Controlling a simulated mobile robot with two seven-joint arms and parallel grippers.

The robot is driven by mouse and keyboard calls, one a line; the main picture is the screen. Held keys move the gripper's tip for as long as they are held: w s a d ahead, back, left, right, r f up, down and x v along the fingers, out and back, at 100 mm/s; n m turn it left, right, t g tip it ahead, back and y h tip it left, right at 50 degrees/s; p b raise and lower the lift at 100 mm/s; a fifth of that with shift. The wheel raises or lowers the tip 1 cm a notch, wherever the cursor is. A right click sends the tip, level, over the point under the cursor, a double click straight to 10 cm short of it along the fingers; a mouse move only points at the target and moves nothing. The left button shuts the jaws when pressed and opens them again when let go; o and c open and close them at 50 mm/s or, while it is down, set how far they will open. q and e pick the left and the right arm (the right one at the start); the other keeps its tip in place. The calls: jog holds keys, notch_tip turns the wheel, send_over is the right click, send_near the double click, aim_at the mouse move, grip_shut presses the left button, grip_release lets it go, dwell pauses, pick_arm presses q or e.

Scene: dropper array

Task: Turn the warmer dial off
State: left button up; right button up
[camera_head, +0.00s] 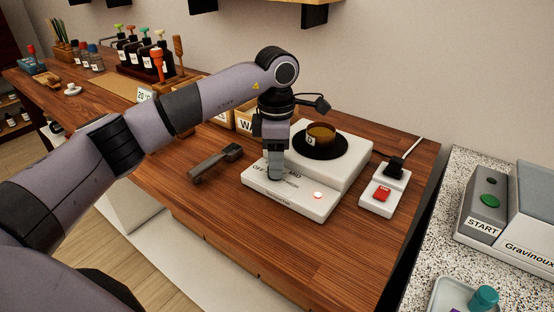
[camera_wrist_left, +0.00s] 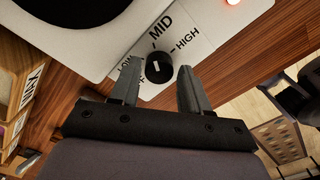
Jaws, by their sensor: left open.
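The white warmer (camera_head: 335,205) stands on the wooden counter, with an amber-filled dish (camera_head: 320,134) on its round black plate. Its black dial (camera_wrist_left: 158,68) shows in the left wrist view, with MID and HIGH labels readable beside it and other labels partly covered by a finger. The dial has a small pale mark; I cannot tell surely which label it points at. My left gripper (camera_head: 275,176) points down over the warmer's front panel and hides the dial in the head view. In the left wrist view my left gripper (camera_wrist_left: 158,78) is open, one finger on each side of the dial.
A lit indicator (camera_head: 318,195) glows on the warmer's panel. A white box with a red switch (camera_head: 381,194) and a black plug (camera_head: 396,165) stand to its right. A dark-handled tool (camera_head: 215,163) lies to its left. Dropper bottles (camera_head: 140,50) stand at the back left.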

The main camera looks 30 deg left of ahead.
pick_arm(q)
jog(key=shift+f, duration=0.45)
jog(key=c, duration=0.8)
jog(key=shift+o, duration=0.2)
